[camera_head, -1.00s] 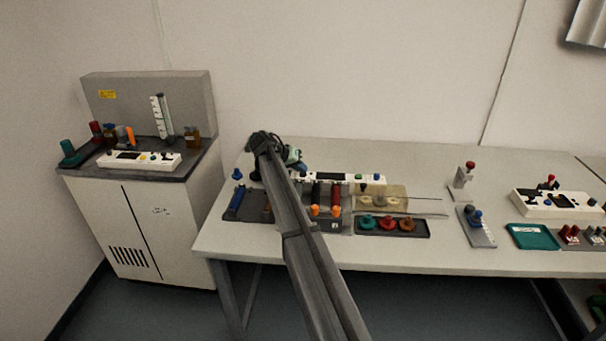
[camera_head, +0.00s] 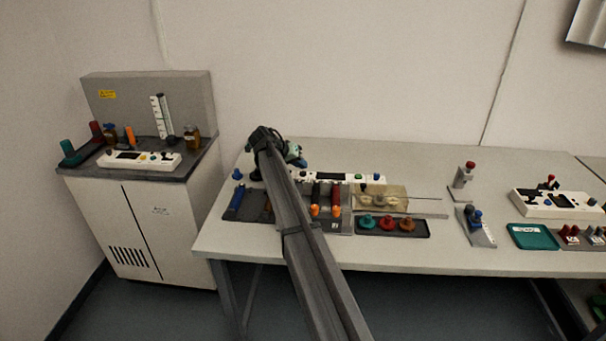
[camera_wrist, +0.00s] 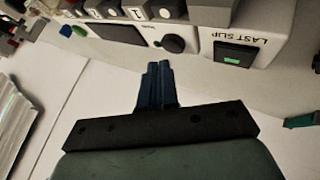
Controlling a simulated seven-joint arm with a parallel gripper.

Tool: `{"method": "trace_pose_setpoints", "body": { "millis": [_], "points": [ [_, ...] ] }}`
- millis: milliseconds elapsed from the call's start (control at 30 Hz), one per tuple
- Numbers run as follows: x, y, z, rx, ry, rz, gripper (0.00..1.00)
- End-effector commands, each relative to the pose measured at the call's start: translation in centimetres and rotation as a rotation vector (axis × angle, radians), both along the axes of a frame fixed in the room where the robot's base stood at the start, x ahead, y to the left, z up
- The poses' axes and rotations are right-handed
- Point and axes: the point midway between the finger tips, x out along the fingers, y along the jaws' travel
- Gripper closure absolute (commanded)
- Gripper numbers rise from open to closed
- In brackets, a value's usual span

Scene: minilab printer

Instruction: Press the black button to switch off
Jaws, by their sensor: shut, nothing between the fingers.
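The white panel (camera_wrist: 205,30) fills the top of the wrist view. A round black button (camera_wrist: 173,44) sits on it, left of a green-lit "LAST SLIP" window (camera_wrist: 233,57). My gripper (camera_wrist: 159,66) is shut and empty, its dark blue fingertips just below and left of the black button in the picture. I cannot tell whether they touch it. In the head view the white panel (camera_head: 340,177) stands on the bench behind my arm, with its left part hidden. My gripper (camera_head: 297,157) is above that left end, partly hidden by my arm; the black button cannot be made out there.
Another white console (camera_head: 555,204) stands at the right, and one more (camera_head: 138,160) on the left cabinet. The bench between tray and lever stands is clear.

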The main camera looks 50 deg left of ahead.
Motion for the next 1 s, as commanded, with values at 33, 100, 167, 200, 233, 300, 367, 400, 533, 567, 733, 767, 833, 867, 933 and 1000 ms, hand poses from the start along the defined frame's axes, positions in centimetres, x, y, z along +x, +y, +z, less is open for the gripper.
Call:
{"method": "trace_pose_setpoints", "body": {
  "millis": [33, 100, 167, 200, 233, 300, 367, 400, 533, 567, 733, 767, 833, 867, 933, 1000],
  "points": [
    [0.0, 0.0, 0.0, 0.000, 0.000, 0.000, 1.00],
    [0.0, 0.0, 0.0, 0.000, 0.000, 0.000, 1.00],
    [0.0, 0.0, 0.0, 0.000, 0.000, 0.000, 1.00],
    [0.0, 0.0, 0.0, 0.000, 0.000, 0.000, 1.00],
    [0.0, 0.0, 0.0, 0.000, 0.000, 0.000, 1.00],
    [0.0, 0.0, 0.1, 0.000, 0.000, 0.000, 1.00],
    [0.0, 0.0, 0.3, 0.000, 0.000, 0.000, 1.00],
    [0.0, 0.0, 0.4, 0.000, 0.000, 0.000, 1.00],
    [0.0, 0.0, 1.3, 0.000, -0.001, 0.001, 1.00],
    [0.0, 0.0, 1.5, 0.000, -0.001, 0.001, 1.00],
    [0.0, 0.0, 2.9, 0.000, -0.001, 0.001, 1.00],
    [0.0, 0.0, 3.1, 0.000, -0.001, 0.001, 1.00],
    [0.0, 0.0, 3.7, 0.001, 0.000, -0.001, 1.00],
    [0.0, 0.0, 3.9, 0.001, 0.000, -0.001, 1.00],
    [0.0, 0.0, 4.4, 0.001, 0.000, -0.001, 1.00],
    [0.0, 0.0, 4.9, 0.001, 0.000, -0.001, 1.00]
  ]
}}
